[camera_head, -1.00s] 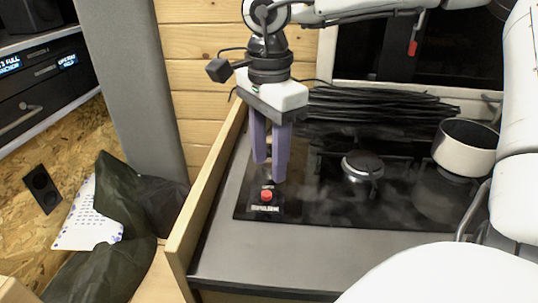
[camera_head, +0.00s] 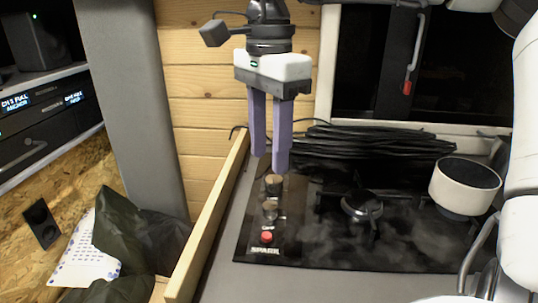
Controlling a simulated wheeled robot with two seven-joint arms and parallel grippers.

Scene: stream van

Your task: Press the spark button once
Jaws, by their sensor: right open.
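The spark button (camera_head: 267,237) is a small red cap on the black hob panel, near its front left corner, with the label SPARK just in front of it. Two knobs (camera_head: 271,209) stand in line behind it. My right gripper (camera_head: 270,162) points down with its two purple fingers apart and nothing between them. Its fingertips are above the panel near the rear knob, behind the button and apart from it. My left gripper is not in the view.
A white pot (camera_head: 463,186) stands at the right of the hob, beside a burner (camera_head: 362,207). A coil of black cable (camera_head: 380,142) lies at the back. A wooden rail (camera_head: 212,215) edges the counter on the left. My arm fills the right edge.

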